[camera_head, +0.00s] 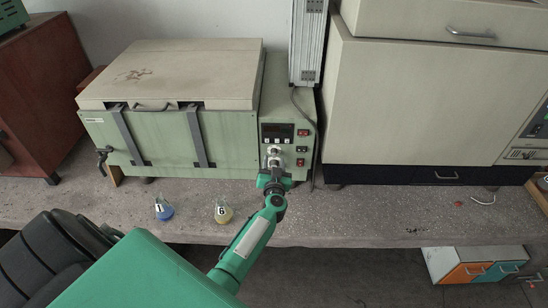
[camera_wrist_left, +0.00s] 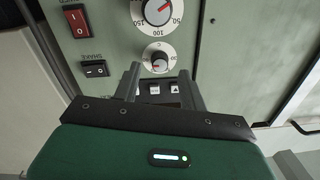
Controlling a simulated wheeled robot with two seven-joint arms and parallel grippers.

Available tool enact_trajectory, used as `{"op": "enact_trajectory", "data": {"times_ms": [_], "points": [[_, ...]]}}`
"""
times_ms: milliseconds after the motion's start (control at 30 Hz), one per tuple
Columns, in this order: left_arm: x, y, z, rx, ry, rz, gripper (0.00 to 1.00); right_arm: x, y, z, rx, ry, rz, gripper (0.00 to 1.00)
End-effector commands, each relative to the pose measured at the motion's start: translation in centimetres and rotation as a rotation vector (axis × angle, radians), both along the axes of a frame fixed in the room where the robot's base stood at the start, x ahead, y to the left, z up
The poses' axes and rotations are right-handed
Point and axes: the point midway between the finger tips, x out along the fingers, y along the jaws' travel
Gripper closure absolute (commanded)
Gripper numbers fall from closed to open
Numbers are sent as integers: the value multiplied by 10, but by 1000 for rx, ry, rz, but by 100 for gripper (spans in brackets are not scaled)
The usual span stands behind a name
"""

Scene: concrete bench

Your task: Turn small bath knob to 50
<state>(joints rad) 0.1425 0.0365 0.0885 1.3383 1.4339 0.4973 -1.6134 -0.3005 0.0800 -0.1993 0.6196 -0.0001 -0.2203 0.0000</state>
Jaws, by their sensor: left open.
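The green bath (camera_head: 165,140) stands on the concrete bench, with a control panel at its right end. In the left wrist view, the small bath knob (camera_wrist_left: 158,62) has a white dial and a red mark toward the picture's bottom. My left gripper (camera_wrist_left: 158,70) is open, its fingertips either side of this knob's lower part; I cannot tell whether they touch it. A larger knob (camera_wrist_left: 158,10) with a red pointer and a numbered dial sits above it in that view. In the head view, my left gripper (camera_head: 273,168) is at the panel and partly covers the knobs. My right gripper is out of view.
Flasks with blue (camera_head: 164,209) and yellow (camera_head: 223,212) liquid stand on the bench left of my arm. A red rocker switch (camera_wrist_left: 75,20) and a black shake switch (camera_wrist_left: 95,69) lie beside the dials. A large cream cabinet (camera_head: 420,100) stands to the right.

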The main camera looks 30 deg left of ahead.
Motion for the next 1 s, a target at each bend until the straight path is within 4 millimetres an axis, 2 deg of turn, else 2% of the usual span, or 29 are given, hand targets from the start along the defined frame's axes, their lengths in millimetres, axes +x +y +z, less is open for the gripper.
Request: {"op": "enact_trajectory", "data": {"times_ms": [200, 567, 600, 800, 1000], "points": [[20, 13, 0, 1, 0, -1, 57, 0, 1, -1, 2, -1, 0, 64], [24, 16, 0, 0, 0, 0, 57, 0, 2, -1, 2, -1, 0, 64], [24, 16, 0, 0, 0, 0, 59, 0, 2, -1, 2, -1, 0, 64], [24, 16, 0, 0, 0, 0, 99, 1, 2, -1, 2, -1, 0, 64], [24, 16, 0, -5, -3, -1, 100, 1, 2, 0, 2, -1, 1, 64]]}}
